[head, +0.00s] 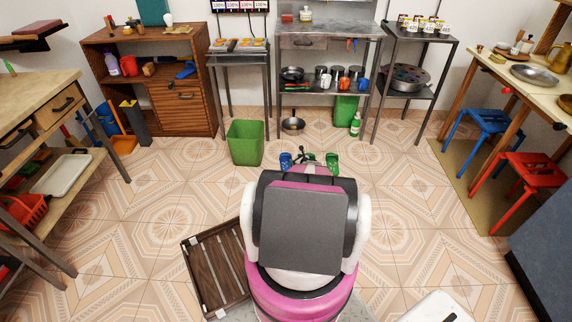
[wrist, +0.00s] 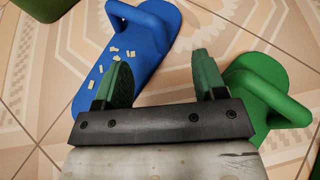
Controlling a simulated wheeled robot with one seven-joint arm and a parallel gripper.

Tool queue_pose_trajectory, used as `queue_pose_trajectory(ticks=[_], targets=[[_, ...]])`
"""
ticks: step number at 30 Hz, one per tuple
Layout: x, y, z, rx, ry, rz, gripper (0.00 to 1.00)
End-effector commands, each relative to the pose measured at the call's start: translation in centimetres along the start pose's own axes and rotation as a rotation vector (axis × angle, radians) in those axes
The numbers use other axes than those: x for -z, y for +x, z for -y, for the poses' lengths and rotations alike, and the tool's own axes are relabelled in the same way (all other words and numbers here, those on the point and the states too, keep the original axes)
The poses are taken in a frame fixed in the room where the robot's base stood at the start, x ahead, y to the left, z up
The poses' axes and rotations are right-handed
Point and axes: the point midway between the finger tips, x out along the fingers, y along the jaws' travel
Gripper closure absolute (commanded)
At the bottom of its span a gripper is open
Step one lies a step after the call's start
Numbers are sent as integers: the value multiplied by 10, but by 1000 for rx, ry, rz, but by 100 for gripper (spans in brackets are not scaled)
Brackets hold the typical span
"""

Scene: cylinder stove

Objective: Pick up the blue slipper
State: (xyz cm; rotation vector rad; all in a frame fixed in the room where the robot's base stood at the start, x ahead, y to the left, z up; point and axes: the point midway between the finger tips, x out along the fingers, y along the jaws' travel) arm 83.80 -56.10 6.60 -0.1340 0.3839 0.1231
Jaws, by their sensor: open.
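The blue slipper (wrist: 146,55) lies flat on the tiled floor in the wrist view, its strap toward the top and pale chips on its sole. In the head view it is a small blue shape (head: 285,160) just beyond my body. The green slipper (wrist: 262,92) lies to its right in the wrist view and shows in the head view (head: 332,162). My gripper (wrist: 163,64) is open, with nothing between its green fingers. The left finger overlaps the blue sole in the wrist view; the right finger is beside the green slipper. Any contact cannot be told.
A green bin (head: 246,142) stands on the floor beyond and left of the slippers. A slatted wooden crate (head: 217,262) lies left of my base. Open floor lies either side.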

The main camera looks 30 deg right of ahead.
Motion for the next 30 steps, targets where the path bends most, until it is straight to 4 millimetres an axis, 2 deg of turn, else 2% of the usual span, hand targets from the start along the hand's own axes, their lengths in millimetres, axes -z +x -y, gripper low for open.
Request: queue_pose_trajectory(ticks=[10,18,19,24,25,30], targets=[[-3,45,-6,-1,-1,1,35],[-4,48,-7,-1,-1,0,35],[-4,48,-7,-1,-1,0,39],[-4,48,-7,-1,-1,0,94],[-4,48,-7,-1,-1,0,100],[-4,48,-7,-1,-1,0,100]])
